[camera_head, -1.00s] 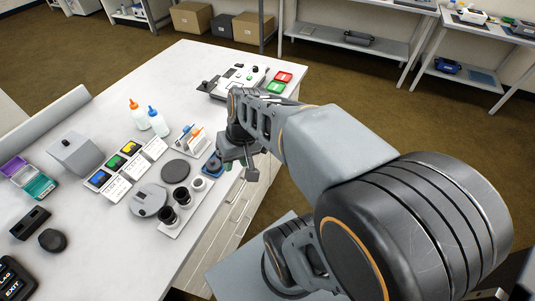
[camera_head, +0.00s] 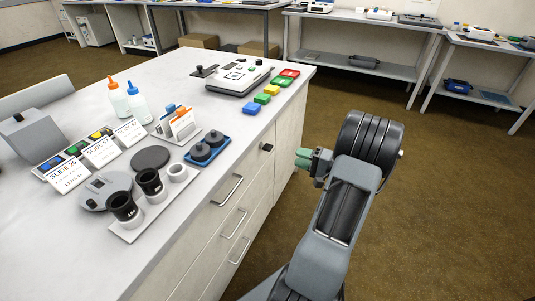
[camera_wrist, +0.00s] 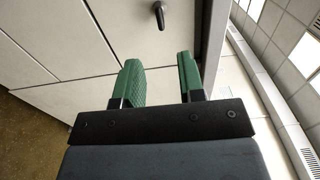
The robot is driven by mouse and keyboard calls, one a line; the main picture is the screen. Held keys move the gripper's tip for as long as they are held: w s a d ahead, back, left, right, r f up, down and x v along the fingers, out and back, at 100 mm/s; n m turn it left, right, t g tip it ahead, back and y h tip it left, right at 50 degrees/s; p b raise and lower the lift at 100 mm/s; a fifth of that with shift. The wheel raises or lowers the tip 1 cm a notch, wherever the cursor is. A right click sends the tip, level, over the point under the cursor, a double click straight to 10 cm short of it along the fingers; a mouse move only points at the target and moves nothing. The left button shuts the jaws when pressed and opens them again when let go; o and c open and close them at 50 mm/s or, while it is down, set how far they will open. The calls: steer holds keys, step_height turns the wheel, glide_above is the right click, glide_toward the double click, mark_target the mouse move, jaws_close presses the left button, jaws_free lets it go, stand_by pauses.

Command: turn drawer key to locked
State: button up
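The small dark drawer key (camera_head: 267,147) sits in its lock high on the white cabinet's front, below the worktop edge. In the wrist view the key (camera_wrist: 159,15) shows at the top centre, ahead of the gap between my fingers; its head lies roughly upright in that picture. My gripper (camera_head: 303,158) is right of the key in the head view, its green fingertips pointing at the cabinet front and apart from it. In the wrist view my gripper (camera_wrist: 158,64) is open with nothing between its fingers. Lock markings are too small to read.
The drawer handles (camera_head: 227,190) stick out of the cabinet front, left of my gripper. Colored blocks (camera_head: 270,90) and a blue tray with dark knobs (camera_head: 207,147) stand near the worktop edge. The floor right of the cabinet is clear.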

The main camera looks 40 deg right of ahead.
mark_target(268, 147)
steer(key=b+x, duration=0.2)
steer(key=x, duration=1)
steer(key=shift+w+a, duration=0.15)
steer(key=shift+a, duration=0.05)
jaws_close()
steer(key=shift+a, duration=0.15)
